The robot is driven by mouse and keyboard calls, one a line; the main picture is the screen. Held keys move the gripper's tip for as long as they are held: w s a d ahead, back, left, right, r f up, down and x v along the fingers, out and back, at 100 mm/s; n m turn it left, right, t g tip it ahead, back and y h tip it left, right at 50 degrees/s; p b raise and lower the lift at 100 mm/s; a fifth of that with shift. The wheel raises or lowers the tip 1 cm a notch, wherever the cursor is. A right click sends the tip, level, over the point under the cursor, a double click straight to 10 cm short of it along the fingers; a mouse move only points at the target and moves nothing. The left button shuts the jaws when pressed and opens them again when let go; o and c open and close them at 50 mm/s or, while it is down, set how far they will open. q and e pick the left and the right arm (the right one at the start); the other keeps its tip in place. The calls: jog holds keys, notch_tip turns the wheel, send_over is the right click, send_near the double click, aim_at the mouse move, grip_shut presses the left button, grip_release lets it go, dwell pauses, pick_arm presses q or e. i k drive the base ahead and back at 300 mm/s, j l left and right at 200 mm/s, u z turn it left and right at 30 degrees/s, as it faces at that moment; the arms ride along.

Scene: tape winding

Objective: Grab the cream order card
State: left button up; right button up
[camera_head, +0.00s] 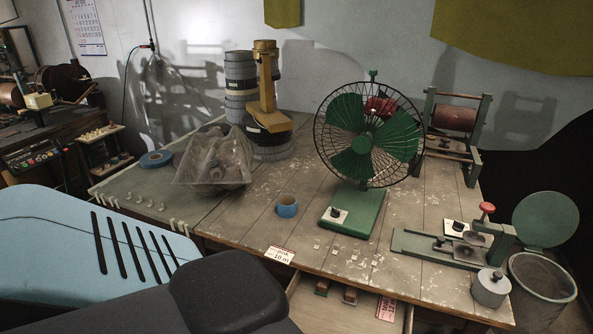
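A small cream card (279,254) with red and dark print, which seems to read "10 m", is at the front edge of the wooden workbench (250,222). I cannot tell whether it lies flat or hangs over the edge. A reddish printed card (386,309) is in the open drawer (335,312) below the bench top. Neither of my grippers is in view, and nothing is seen touching the cream card.
A green fan (368,135) stands mid-bench, with a blue tape roll (287,206) to its left. A plastic-covered object (215,158) and stacked rolls (240,85) stand farther left. A green press (460,245) and grey weight (490,288) are right, beside a bin (541,279).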

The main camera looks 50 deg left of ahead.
aim_at(277, 253)
jog(key=l, duration=0.25)
jog(key=i+l, duration=0.15)
jog(key=u, duration=1.1)
